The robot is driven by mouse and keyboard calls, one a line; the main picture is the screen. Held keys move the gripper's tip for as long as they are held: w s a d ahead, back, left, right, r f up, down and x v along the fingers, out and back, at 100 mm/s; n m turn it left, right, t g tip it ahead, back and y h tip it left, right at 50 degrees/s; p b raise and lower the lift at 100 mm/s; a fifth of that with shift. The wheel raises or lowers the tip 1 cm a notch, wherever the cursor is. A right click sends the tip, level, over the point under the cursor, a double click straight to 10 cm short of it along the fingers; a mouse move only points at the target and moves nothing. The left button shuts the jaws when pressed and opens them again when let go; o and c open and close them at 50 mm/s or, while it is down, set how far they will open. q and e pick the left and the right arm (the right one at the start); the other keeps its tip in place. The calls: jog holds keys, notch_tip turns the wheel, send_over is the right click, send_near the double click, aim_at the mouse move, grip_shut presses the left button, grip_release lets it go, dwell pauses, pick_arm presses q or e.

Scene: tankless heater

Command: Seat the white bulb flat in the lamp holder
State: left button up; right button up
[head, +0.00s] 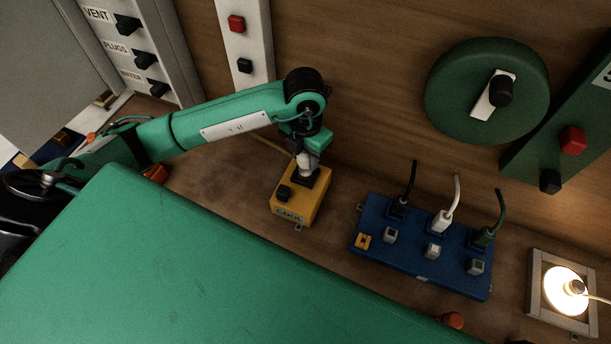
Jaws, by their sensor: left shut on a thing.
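My left gripper (306,154) points down over the yellow box at the middle of the head view and is shut on a small pale thing, which looks like the white bulb (307,161). The gripper hides much of it. Just below is a dark square holder (314,177) on the back part of the yellow box (293,207), which looks like the lamp holder. The bulb is at or just above this holder; I cannot tell whether it sits flat. A black switch knob is on the box's front part. My right gripper is not in view.
A blue power strip (420,262) with black, white and green plugs stands to the right. A glowing round lamp (566,288) in a grey frame is at far right. A green wheel (487,91) is on the wooden wall. A large green surface (180,270) fills the foreground.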

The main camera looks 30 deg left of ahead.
pick_arm(q)
jog(key=shift+f, duration=0.25)
dwell(0.5)
jog(key=shift+f+b, duration=0.85)
jog(key=shift+b, duration=0.15)
dwell(0.4)
jog(key=o, duration=1.2)
jog(key=shift+o, duration=0.2)
notch_tip(320, 180, up, 12)
jog(key=shift+r+b, duration=0.1)
jog(key=shift+b, duration=0.8)
jog(key=shift+r, duration=0.8)
jog(key=shift+s, duration=0.1)
